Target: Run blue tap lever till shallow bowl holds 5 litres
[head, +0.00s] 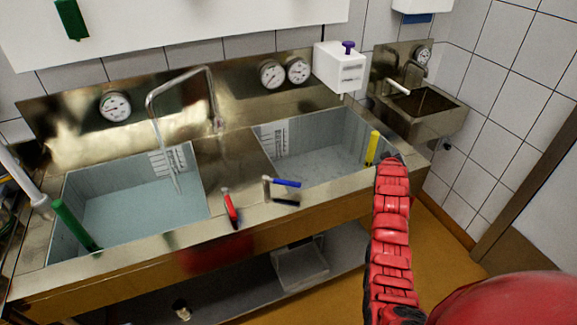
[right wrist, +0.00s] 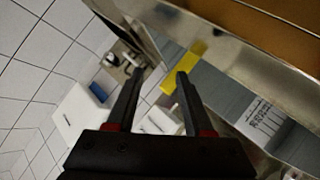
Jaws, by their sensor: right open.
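The blue tap lever (head: 286,183) lies on the front ledge of the steel sink unit, near the front left corner of the right basin (head: 350,182). A red lever (head: 230,207) is to its left. The swan-neck tap spout (head: 182,80) points over the left basin (head: 128,247), and a thin stream seems to fall from it. Both basins look partly filled and carry level scales; I cannot tell which is the shallow bowl. My right gripper (right wrist: 158,75) is open and empty near the right basin's right end. My left gripper is not in view.
A yellow handle (head: 372,148) stands at the right basin's right end and shows beyond my right fingers in the wrist view (right wrist: 183,67). A green handle (head: 75,226) leans in the left basin. Dials (head: 115,107) line the backsplash. A small hand sink (head: 435,125) is at right.

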